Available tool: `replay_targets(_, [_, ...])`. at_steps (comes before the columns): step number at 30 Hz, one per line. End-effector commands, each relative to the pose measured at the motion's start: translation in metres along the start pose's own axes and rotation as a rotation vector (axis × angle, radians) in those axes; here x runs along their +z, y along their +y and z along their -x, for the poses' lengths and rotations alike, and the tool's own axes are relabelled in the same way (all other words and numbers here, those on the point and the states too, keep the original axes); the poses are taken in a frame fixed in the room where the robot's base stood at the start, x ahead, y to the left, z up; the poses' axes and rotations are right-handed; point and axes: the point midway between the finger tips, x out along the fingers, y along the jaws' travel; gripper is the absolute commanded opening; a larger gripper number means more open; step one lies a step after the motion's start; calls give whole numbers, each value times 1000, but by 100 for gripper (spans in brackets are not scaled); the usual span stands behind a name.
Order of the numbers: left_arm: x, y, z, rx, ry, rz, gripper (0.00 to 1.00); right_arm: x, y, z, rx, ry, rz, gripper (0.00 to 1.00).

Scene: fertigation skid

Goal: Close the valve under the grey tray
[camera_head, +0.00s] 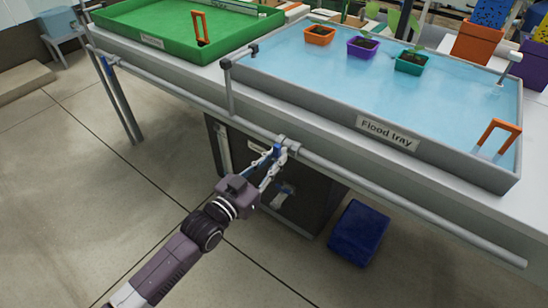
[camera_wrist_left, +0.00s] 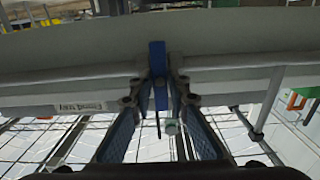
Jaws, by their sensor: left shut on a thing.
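The grey flood tray (camera_head: 330,104), filled with blue water and labelled "Flood tray", sits on the bench. A grey pipe (camera_head: 400,197) runs along the bench front below it. The valve (camera_head: 291,143) is on this pipe, and its blue handle (camera_head: 278,151) juts out across the pipe line. My left gripper (camera_head: 274,160) is shut on the handle from the front. In the left wrist view, the blue handle (camera_wrist_left: 157,62) stands between the fingertips of my left gripper (camera_wrist_left: 160,88), crossing the pipe (camera_wrist_left: 75,78). My right gripper is not in view.
Under the bench are a dark cabinet (camera_head: 310,205) and a blue box (camera_head: 359,233). The floor in front is clear.

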Motion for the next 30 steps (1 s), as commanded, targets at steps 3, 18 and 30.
replay_targets(3, [0, 0, 0, 0, 0, -10, 0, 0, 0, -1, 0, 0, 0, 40])
replay_targets(18, [0, 0, 0, 0, 0, -7, 30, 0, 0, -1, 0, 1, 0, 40])
replay_targets(30, [2, 0, 26, 0, -4, -6, 30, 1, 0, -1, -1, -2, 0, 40])
